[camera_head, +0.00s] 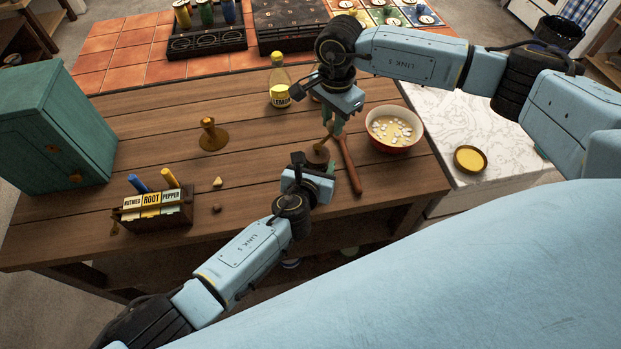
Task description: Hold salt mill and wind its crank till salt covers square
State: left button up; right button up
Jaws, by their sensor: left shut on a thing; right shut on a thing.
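The salt mill (318,154) appears as a small brown body between my two grippers, above the wooden table; most of it is hidden by them. My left gripper (309,170) is shut on its lower part, coming from the front. My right gripper (334,124) is above it, pointing down, shut on a thin piece at the top that looks like the crank. I cannot tell the crank's angle. The square and any salt on it cannot be made out.
A red bowl (394,146) stands to the right, a lemon bottle (279,90) behind. A wooden stamp-like piece (212,138), labelled spice box (155,216) and teal cabinet (62,135) are left. Table between is mostly clear.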

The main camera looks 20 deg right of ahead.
jog(key=shift+s+d, duration=0.35)
jog(key=shift+s, duration=0.6)
jog(key=s, duration=0.3)
jog(key=shift+a+r, duration=0.1)
jog(key=shift+a, duration=0.2)
jog(key=shift+s+a, duration=1)
jog(key=shift+a, duration=0.2)
jog(key=shift+a, duration=0.1)
